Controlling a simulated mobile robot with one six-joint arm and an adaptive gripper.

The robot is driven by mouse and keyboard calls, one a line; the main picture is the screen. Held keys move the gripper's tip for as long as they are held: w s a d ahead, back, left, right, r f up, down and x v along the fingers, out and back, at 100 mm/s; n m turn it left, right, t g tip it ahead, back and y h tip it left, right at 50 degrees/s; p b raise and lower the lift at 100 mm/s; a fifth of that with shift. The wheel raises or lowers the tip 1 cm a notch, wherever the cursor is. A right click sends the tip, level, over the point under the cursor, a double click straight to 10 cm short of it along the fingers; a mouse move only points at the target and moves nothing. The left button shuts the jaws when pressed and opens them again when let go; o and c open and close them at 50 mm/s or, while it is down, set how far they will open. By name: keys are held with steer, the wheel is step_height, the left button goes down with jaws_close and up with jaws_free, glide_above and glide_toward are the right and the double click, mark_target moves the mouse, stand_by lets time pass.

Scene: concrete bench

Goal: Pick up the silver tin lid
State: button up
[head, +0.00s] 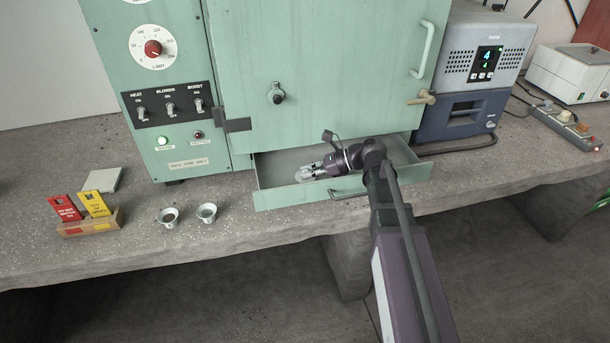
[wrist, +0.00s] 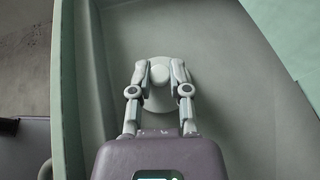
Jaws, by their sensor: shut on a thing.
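The silver tin lid (wrist: 159,99) is a pale round disc with a raised round knob (wrist: 159,75) in the wrist view. It is inside the open green drawer (wrist: 215,95). My gripper (wrist: 159,73) has its two fingers closed on the lid's knob from both sides. In the head view my gripper (head: 305,173) reaches into the left part of the drawer (head: 290,198), below the green oven door. The lid (head: 301,177) shows only partly there, at the fingertips. I cannot tell whether it touches the drawer floor.
The drawer's walls stand close around my gripper. The green oven (head: 320,60) rises behind it. Two small metal cups (head: 207,212) and a wooden holder with red and yellow tags (head: 90,222) stand on the bench to the left. A blue-grey instrument (head: 470,75) stands right.

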steer(key=shift+r, duration=0.2)
step_height(320, 180, up, 10)
steer(key=p, duration=1)
steer(key=shift+f, duration=0.2)
